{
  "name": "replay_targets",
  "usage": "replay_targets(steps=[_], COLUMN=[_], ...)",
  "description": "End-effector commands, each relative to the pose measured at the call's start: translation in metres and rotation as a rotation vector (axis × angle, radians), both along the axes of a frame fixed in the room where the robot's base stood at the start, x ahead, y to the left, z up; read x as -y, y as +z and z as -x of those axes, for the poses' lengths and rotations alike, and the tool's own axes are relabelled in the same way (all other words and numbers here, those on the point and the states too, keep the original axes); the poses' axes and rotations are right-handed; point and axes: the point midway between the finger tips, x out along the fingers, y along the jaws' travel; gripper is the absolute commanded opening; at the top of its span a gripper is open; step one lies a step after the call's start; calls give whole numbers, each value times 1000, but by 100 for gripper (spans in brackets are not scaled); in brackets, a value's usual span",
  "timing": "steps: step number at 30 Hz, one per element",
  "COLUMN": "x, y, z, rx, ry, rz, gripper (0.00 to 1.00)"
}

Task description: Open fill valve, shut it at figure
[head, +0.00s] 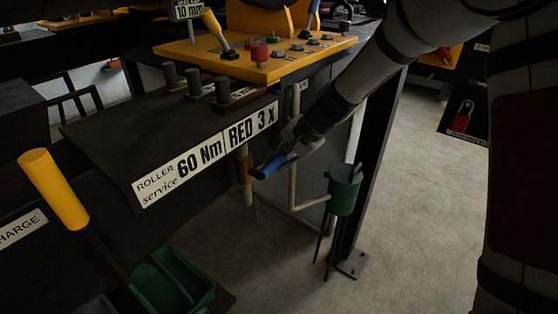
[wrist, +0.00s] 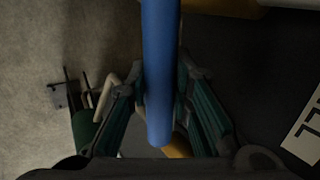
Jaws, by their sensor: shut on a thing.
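A blue lever handle (head: 274,166) sits below the front edge of the dark bench, beside a tan upright pipe. I take it to be the fill valve's lever; no label on it shows. My gripper (head: 284,156) is shut on this handle. In the wrist view the blue handle (wrist: 158,60) runs top to bottom between the two green-padded fingers of my gripper (wrist: 160,95). The valve body is mostly hidden. A sign reading "10 mm" (head: 187,10) stands at the top, its upper line cut off. No gauge or level reading is visible.
A yellow panel (head: 255,60) with knobs and levers is above the bench. A sign (head: 207,155) reads "ROLLER service 60 Nm RED 3 x". A green cup (head: 343,190) hangs by a dark post. A yellow handle (head: 54,189) and green bin (head: 172,281) are left. Floor is clear at right.

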Motion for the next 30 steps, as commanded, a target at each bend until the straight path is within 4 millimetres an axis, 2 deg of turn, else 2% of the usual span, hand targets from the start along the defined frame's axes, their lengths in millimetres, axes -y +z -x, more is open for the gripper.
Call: replay_targets(steps=[2,3,5,17,23,30], x=[0,0,0,2,16,39], y=[1,1,1,5,29,70], z=[0,0,0,1,10,24], rx=[3,3,3,2,4,6], ry=[2,2,2,0,0,0], rz=[1,1,1,0,0,0], gripper=[0,27,41,41,41,41])
